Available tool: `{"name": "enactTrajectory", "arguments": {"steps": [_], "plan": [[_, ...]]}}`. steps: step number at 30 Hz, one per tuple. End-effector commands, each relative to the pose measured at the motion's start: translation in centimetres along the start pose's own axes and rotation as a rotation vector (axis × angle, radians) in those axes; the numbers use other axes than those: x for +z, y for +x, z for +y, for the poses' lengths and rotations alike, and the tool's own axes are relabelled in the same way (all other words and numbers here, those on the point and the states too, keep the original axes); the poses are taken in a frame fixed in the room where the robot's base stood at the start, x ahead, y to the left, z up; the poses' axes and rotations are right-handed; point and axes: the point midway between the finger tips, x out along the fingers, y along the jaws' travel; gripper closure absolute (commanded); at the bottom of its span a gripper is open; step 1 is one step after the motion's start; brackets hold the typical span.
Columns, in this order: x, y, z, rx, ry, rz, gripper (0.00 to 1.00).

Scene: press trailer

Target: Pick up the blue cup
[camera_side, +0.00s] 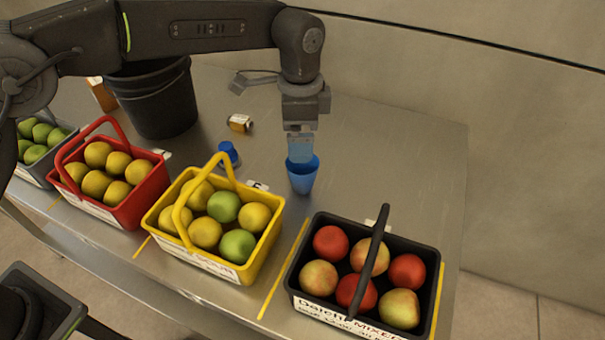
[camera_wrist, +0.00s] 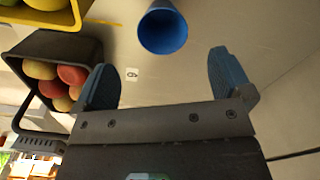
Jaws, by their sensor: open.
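The blue cup (camera_side: 303,178) stands upright on the metal table, behind and between the yellow and black baskets. My gripper (camera_side: 300,148) is right above it in the side view, with its fingertips overlapping the cup's rim in the picture. In the wrist view the blue cup (camera_wrist: 163,30) shows its open mouth at the top. My gripper's two blue fingers (camera_wrist: 168,80) are spread apart with nothing between them, and the cup lies beyond their tips.
A yellow basket (camera_side: 222,265), a black basket (camera_side: 365,325) and a red basket (camera_side: 128,215) of fruit line the front edge. The table's right side is clear.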

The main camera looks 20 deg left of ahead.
Motion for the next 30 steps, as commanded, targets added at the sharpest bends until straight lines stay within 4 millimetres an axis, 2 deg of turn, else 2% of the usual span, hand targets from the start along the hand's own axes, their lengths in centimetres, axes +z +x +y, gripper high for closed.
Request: {"name": "enactTrajectory", "arguments": {"steps": [1,6,14,21,25,30], "plan": [[0.0,1.2,0.0,0.003,-0.001,-0.004,0.03],[0.0,4.0,0.0,0.001,-0.002,-0.002,0.03],[-0.1,5.9,-0.1,0.000,-0.002,0.000,0.03],[-0.4,9.3,-0.2,0.001,-0.003,-0.001,0.03],[-0.4,10.3,-0.2,0.000,-0.003,0.000,0.03],[-0.4,10.4,-0.2,-0.001,-0.003,0.001,0.03]]}}
